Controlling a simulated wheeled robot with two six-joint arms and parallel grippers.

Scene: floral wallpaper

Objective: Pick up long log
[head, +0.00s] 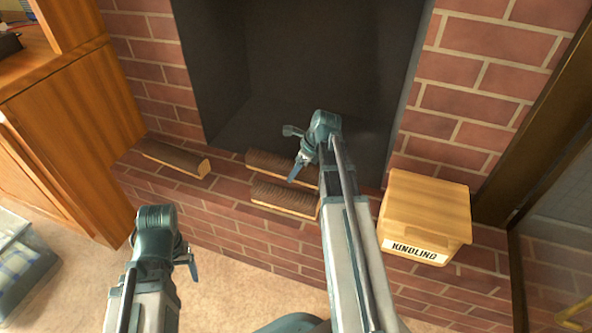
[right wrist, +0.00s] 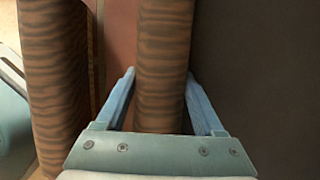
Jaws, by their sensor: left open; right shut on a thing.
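A back log (head: 265,160), brown with dark bark, is at the mouth of the fireplace. My right gripper (head: 300,165) is shut on it; in the right wrist view, the log (right wrist: 160,60) runs between the two blue fingers. I cannot tell whether it is raised off the bricks. A front log (head: 283,199) lies parallel just in front, and also shows left of the fingers in the right wrist view (right wrist: 55,90). A third log (head: 176,158) lies at the left of the hearth. My left gripper (head: 190,262) is open and empty, low at left. My right arm hides part of the logs.
A wooden kindling box (head: 428,205) stands on the brick hearth (head: 225,195) right of my right arm. The dark firebox (head: 290,70) is behind the logs. A wooden cabinet (head: 75,130) stands at left. Carpet (head: 240,295) lies in front of the hearth.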

